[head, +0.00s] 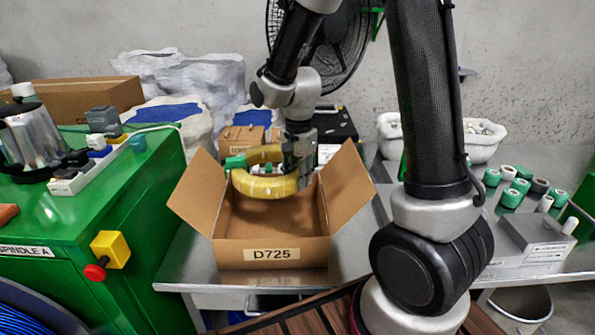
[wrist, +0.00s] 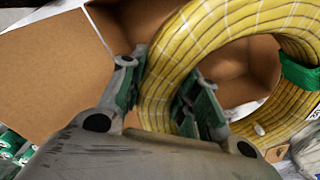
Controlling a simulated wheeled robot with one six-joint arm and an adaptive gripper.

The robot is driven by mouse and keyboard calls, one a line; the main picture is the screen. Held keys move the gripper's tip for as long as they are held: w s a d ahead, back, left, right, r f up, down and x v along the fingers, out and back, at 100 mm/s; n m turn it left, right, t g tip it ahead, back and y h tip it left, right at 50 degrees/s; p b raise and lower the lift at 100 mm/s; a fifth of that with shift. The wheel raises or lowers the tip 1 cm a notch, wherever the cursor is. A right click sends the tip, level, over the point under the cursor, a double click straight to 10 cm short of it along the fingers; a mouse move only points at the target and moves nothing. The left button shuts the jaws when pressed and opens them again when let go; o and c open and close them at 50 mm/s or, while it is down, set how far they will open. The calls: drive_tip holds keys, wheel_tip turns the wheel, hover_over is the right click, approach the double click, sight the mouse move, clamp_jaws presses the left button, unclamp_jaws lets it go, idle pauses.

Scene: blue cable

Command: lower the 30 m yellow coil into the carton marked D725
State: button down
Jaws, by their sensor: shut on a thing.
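The yellow coil (head: 264,186) hangs in my gripper (head: 297,162) above the open carton marked D725 (head: 271,252). The coil has a green band on its left side in the head view. In the wrist view the coil (wrist: 165,75) passes between the two green-padded fingers of my gripper (wrist: 160,98), which are shut on it. The carton's wall (wrist: 50,70) shows behind it, and its flaps stand open. The coil looks to be around the height of the carton's rim; its exact height over the floor is hard to tell. The 30 m marking is not readable.
A green cabinet (head: 120,190) with a yellow and red switch (head: 107,252) stands close on the left. A small brown box (head: 243,138) is behind the carton.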

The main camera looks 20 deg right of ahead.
drive_tip(key=shift+f, duration=9.8)
drive_tip(key=c, duration=0.8)
unclamp_jaws()
wheel_tip(320, 180, up, 7)
wheel_tip(320, 180, up, 8)
